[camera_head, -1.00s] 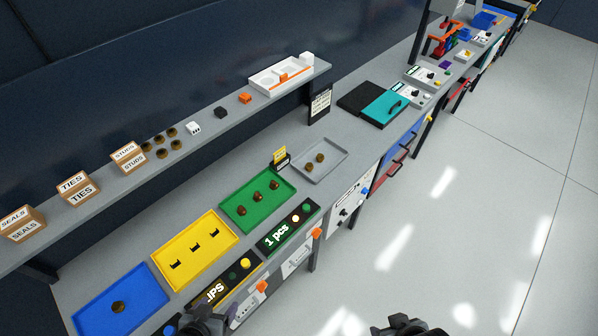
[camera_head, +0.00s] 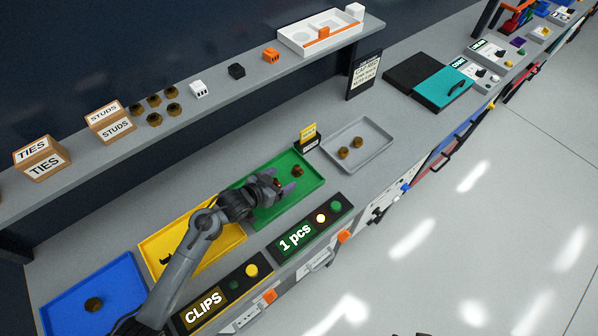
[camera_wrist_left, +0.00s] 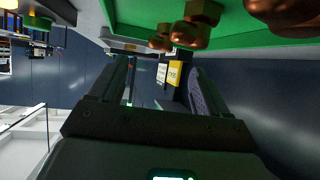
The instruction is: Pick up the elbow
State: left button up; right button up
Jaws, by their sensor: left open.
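Brown copper-coloured fittings, the likely elbows, lie in the green tray (camera_head: 312,184). One fitting (camera_head: 297,171) shows clear beyond my left gripper in the head view; the others there are partly hidden by the gripper. My left gripper (camera_head: 284,186) is over the green tray, open, with its fingers pointing right. In the left wrist view, several copper fittings (camera_wrist_left: 203,20) sit along the top beside the green tray surface (camera_wrist_left: 145,14). No fitting shows between the open fingers (camera_wrist_left: 158,88) there.
The yellow tray (camera_head: 218,245) and blue tray (camera_head: 62,318) lie to the left, a grey tray (camera_head: 375,140) with two brown pieces to the right. A shelf (camera_head: 215,97) with boxes runs behind. A small yellow sign (camera_head: 308,133) stands behind the green tray. Button panels (camera_head: 297,238) line the front.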

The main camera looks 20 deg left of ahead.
aim_at(297, 170)
pick_arm(q)
jog(key=shift+x, duration=3.95)
jog(key=shift+r, duration=0.2)
jog(key=c, duration=1.2)
